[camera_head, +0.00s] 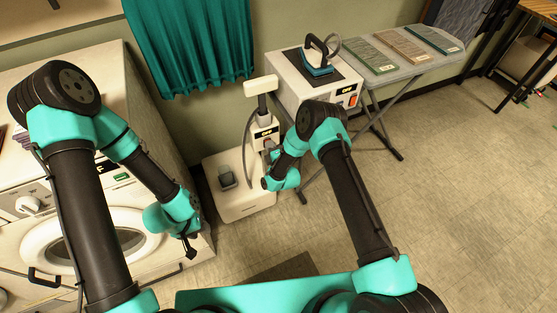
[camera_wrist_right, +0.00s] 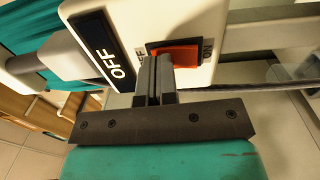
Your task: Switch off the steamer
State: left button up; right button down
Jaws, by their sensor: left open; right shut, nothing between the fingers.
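The steamer (camera_head: 235,203) is a white floor unit with a pole, a grey hose and a pale head. Its front panel carries a black plate reading OFF (camera_head: 265,133). In the right wrist view the OFF plate (camera_wrist_right: 106,48) stands beside a red rocker switch (camera_wrist_right: 177,53) with ON marked at its right end. My right gripper (camera_wrist_right: 153,66) is shut and empty, its tips at the switch's left end; I cannot tell whether they touch. In the head view my right arm hides the switch. My left gripper (camera_head: 190,250) is open and empty before the washer.
A white ironing station (camera_head: 293,85) with its own OFF plate and orange switch (camera_head: 353,101) stands behind my right arm, bearing an iron (camera_head: 318,58). A washing machine (camera_head: 128,235) fills the left. Floor at right is clear.

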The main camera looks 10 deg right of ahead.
jog(key=r+v, duration=0.1)
jog(key=v, duration=1.2)
jog(key=shift+s+d+r, duration=0.2)
jog(key=shift+s+r, duration=0.1)
jog(key=shift+d, duration=0.1)
jog(key=s+d+f+m+g+h, duration=0.2)
jog(key=s+d+m+g, duration=0.75)
jog(key=m, duration=0.35)
jog(key=s+d+r+m+g, duration=0.2)
jog(key=s+m+g, duration=0.1)
jog(key=s+m, duration=0.2)
jog(key=s+d+r+m+g, duration=0.2)
jog(key=s+m+g, duration=0.2)
jog(key=s, duration=0.5)
jog(key=shift+s+d+m, duration=0.15)
jog(key=shift+m, duration=0.65)
